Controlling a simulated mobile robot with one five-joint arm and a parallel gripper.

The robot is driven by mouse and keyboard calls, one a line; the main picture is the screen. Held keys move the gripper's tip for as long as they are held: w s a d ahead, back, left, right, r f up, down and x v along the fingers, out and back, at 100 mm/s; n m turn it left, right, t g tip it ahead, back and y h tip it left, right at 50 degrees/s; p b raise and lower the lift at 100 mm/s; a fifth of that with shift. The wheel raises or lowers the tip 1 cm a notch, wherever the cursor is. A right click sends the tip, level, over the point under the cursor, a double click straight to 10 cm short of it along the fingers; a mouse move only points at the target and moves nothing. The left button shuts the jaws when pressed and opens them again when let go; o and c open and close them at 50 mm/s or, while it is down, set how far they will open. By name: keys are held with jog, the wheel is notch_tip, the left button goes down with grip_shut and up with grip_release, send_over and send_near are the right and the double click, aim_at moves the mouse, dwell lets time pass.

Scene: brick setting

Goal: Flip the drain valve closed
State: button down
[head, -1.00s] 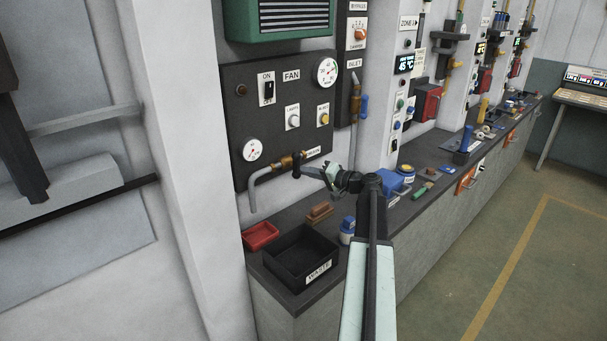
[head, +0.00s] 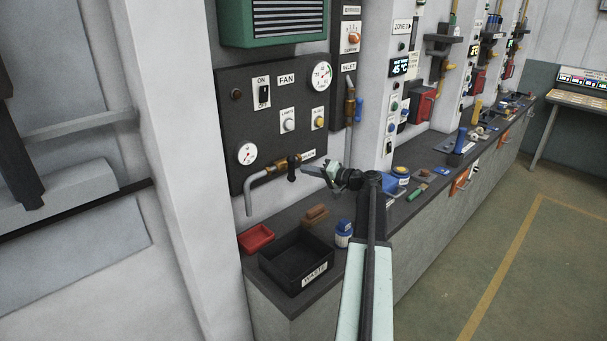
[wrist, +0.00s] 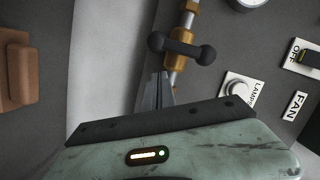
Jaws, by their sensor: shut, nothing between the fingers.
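The drain valve (head: 282,167) is a brass body on a grey pipe low on the dark panel. Its black handle (head: 292,170) stands across the pipe. In the wrist view the dumbbell-shaped handle (wrist: 182,48) lies across the brass body (wrist: 183,65), beyond the fingertips. My gripper (head: 304,170) is just right of the handle in the head view, with a small gap in the picture. In the wrist view its fingers (wrist: 155,92) are together and empty, beside the lower side of the valve. Whether they touch the valve is unclear.
The panel also carries a FAN switch (head: 264,93), a LAMPS knob (head: 288,125) and gauges. Below stand a black WASTE bin (head: 292,270), a red tray (head: 256,238), a brown block (head: 316,214) and a blue-white jar (head: 343,234). Floor at right is open.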

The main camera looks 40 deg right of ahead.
jog(key=d+v, duration=0.1)
jog(key=v, duration=0.9)
jog(key=shift+s+r, duration=0.15)
jog(key=shift+r, duration=0.05)
jog(key=shift+d, duration=0.1)
